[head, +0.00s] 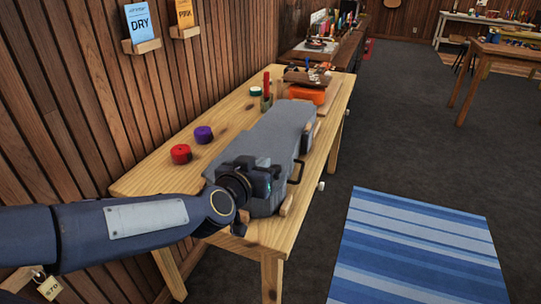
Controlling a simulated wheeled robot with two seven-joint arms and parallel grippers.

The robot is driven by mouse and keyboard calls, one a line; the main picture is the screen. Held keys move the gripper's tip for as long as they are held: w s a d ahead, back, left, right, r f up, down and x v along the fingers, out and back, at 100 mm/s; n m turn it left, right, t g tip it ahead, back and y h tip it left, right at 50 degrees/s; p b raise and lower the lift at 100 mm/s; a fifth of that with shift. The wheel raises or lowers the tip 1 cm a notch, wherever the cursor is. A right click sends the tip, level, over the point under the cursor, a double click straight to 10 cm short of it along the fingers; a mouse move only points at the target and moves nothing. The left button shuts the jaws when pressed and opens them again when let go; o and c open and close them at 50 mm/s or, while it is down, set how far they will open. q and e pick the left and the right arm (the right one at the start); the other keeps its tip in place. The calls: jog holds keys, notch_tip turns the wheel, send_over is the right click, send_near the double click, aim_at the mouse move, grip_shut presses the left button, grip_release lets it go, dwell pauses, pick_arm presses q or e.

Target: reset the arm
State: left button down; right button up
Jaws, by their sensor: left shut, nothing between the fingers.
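My left arm comes in from the left, and its gripper (262,184) is over the near end of a grey ukulele-shaped case (262,140) on the wooden table (150,180). The gripper is shut with nothing in it; its fingertips are hard to make out. I cannot tell whether it touches the case. The case has a dark handle (296,172) on its right side, just right of the gripper. My right gripper is not in view.
A red roll (181,154) and a purple roll (204,134) lie left of the case. An orange box (306,95) stands at the table's far end. A wood-plank wall (60,110) borders the left. A striped blue rug (415,250) lies on open floor at right.

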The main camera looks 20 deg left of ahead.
pick_arm(q)
jog(key=s+a+f+n+g+h+p, duration=0.1)
jog(key=s+g+p, duration=0.8)
jog(key=s, duration=1.7)
jog(key=shift+a+f+n+g+h, duration=0.15)
jog(key=shift+a+n+g+h, duration=0.2)
jog(key=shift+a+h, duration=0.25)
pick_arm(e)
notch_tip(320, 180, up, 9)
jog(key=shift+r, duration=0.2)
pick_arm(q)
jog(key=shift+s+f, duration=0.1)
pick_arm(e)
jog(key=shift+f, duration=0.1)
